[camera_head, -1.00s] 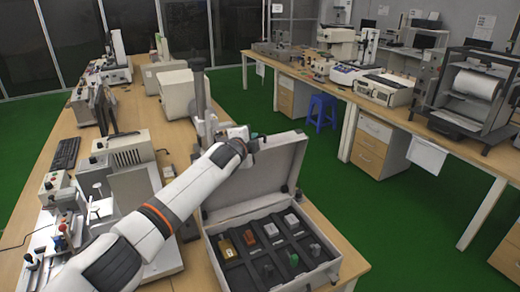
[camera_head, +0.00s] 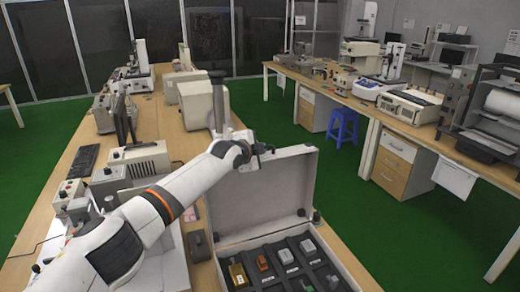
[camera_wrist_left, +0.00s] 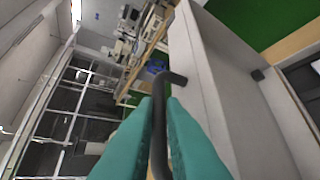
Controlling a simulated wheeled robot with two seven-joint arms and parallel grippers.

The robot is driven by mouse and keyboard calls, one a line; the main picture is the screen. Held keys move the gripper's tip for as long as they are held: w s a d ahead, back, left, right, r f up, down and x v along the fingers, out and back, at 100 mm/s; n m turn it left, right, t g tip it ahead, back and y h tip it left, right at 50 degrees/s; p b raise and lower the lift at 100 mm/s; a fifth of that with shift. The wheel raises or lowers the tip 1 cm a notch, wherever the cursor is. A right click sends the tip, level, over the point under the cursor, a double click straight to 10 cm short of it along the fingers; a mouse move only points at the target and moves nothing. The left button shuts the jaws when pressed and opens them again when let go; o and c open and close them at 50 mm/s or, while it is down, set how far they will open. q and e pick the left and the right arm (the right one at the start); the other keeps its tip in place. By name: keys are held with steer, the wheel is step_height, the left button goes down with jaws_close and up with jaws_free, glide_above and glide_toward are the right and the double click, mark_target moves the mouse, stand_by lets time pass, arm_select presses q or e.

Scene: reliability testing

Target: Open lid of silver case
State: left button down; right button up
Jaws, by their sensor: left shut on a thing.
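The silver case (camera_head: 222,266) stands on the near end of the left workbench, its front cut off by the bottom edge. Its lid (camera_head: 262,195) stands up, open, behind the compartments. My left gripper (camera_head: 252,156) is at the lid's top edge, near its left corner. In the left wrist view, the green fingers of my left gripper (camera_wrist_left: 159,100) are shut on a dark bent handle (camera_wrist_left: 177,78) beside the pale lid (camera_wrist_left: 215,95). My right gripper is not in view.
Dark compartments in the case hold a yellow block (camera_head: 238,274), an orange piece (camera_head: 262,263) and other small parts. Instruments and a grey box (camera_head: 140,157) crowd the left workbench (camera_head: 180,140). A blue stool (camera_head: 343,127) stands by the right bench, with green floor between.

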arm_select(q)
steer(key=c, duration=1.5)
jaws_free()
steer(key=shift+s+d+r, duration=0.15)
steer(key=shift+d+r, duration=0.05)
steer(key=shift+r, duration=0.3)
steer(key=shift+s+f, duration=0.1)
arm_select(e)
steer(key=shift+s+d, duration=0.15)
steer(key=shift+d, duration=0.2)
arm_select(q)
steer(key=shift+a+f, duration=0.1)
steer(key=shift+a, duration=0.05)
